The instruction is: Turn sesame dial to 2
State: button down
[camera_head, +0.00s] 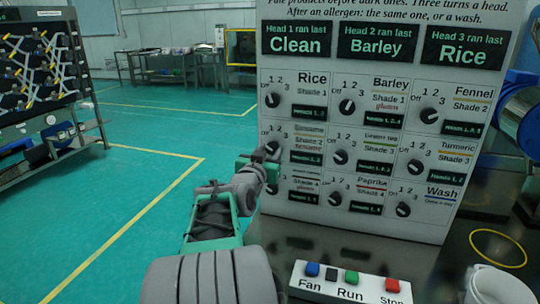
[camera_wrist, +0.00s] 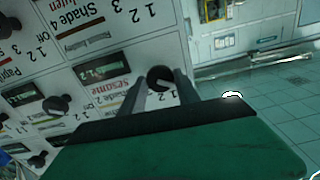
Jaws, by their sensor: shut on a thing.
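The control panel (camera_head: 380,70) carries rows of black dials. The sesame dial (camera_wrist: 160,77) is a round black knob beside the red "Sesame, Shade 2" label (camera_wrist: 107,84) in the wrist view. In the head view the sesame dial (camera_head: 272,149) is at the left of the middle row, partly hidden by my gripper. My gripper (camera_wrist: 160,92) is shut on the dial, with one grey finger on each side. It also shows from behind in the head view (camera_head: 264,162). A light mark shows on the knob, but I cannot tell which number it points to.
The barley dial (camera_head: 346,107) and rice dial (camera_head: 272,99) are above, and the paprika dial (camera_head: 333,198) is below right. Red, green and blue buttons (camera_head: 350,277) are on a box in front. A rack (camera_head: 45,90) stands far left. Open floor (camera_head: 130,180) lies left of the panel.

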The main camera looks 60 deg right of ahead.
jog(key=m+b, duration=0.1)
jog(key=b, duration=0.2)
jog(key=f+m+b, duration=0.1)
jog(key=m+b, duration=0.1)
jog(key=b, duration=0.2)
jog(key=m+b, duration=0.5)
jog(key=b, duration=0.2)
jog(key=shift+r, duration=0.1)
jog(key=m+b, duration=0.5)
jog(key=b, duration=0.1)
jog(key=shift+r, duration=0.15)
jog(key=shift+r+m+b, duration=0.2)
jog(key=shift+m+b, duration=0.9)
jog(key=shift+r, duration=0.1)
jog(key=c, duration=0.9)
grip_release()
